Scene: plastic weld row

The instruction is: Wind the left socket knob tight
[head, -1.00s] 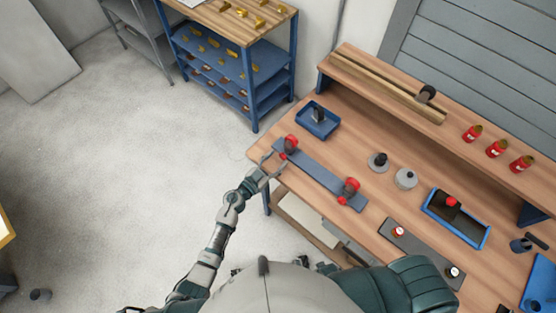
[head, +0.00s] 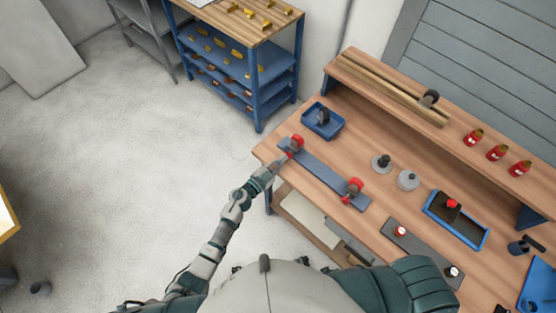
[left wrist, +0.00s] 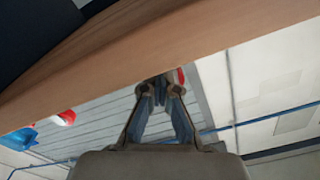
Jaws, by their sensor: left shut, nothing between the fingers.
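A grey-blue strip (head: 325,175) lies on the wooden workbench with a red-and-dark socket piece at each end. The left socket knob (head: 297,142) is red and sits at the strip's far-left end. The right one (head: 353,187) is at the near end. My left gripper (head: 287,158) is at the left knob's near side, its fingers together and nothing between them. Whether the tips touch the knob I cannot tell. In the left wrist view the shut fingers (left wrist: 161,88) point up at the bench edge, with a bit of red (left wrist: 181,76) just behind them. My right gripper is not in view.
A blue tray (head: 309,128) stands behind the strip. Grey round pieces (head: 408,181), a blue-rimmed bin (head: 470,236) and a dark plate (head: 412,243) lie to the right. A raised wooden shelf (head: 400,97) runs along the back.

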